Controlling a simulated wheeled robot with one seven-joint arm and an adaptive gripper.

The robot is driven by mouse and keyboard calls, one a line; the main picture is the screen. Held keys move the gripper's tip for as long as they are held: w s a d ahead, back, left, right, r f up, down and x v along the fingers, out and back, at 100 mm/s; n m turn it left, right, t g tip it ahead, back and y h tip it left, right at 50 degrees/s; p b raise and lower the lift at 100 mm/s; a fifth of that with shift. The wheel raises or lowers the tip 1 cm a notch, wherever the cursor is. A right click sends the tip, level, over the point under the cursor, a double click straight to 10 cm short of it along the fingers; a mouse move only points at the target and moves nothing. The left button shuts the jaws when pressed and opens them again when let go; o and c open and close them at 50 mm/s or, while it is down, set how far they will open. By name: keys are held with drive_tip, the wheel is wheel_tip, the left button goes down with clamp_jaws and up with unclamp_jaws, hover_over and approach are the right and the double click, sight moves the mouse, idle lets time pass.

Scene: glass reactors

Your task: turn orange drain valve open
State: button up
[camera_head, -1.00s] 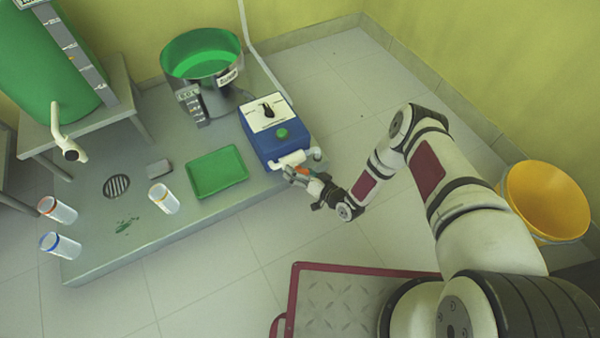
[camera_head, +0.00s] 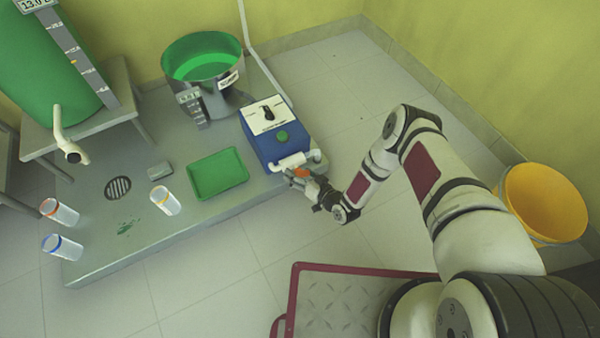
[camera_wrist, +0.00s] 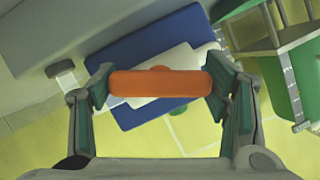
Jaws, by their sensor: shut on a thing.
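The orange drain valve handle (camera_wrist: 160,84) sits on the white pipe at the front of the blue box (camera_head: 262,155). In the wrist view it lies crosswise between my two fingers, which touch its ends. My gripper (camera_wrist: 160,88) is shut on the handle. In the head view the handle (camera_head: 300,172) shows as a small orange patch at the tip of my gripper (camera_head: 298,175), partly covered by the fingers. The white pipe (camera_head: 291,159) runs just behind the handle. The blue box has a white top with a black knob and a green button.
A green tray (camera_head: 217,190) lies left of the blue box. A steel pot with green liquid (camera_head: 205,65) stands behind. A yellow bucket (camera_head: 545,203) stands at the right. The floor between platform and bucket is clear.

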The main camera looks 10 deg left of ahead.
drive_tip(key=n+t+h+p, duration=0.1)
drive_tip(key=n+h+p, duration=0.1)
drive_tip(key=n, duration=0.1)
drive_tip(key=shift+n, duration=0.3)
idle(0.6)
drive_tip(key=o, duration=1.2)
drive_tip(key=shift+c, duration=0.2)
drive_tip(key=v, duration=1.2)
drive_tip(key=shift+s+a, duration=0.1)
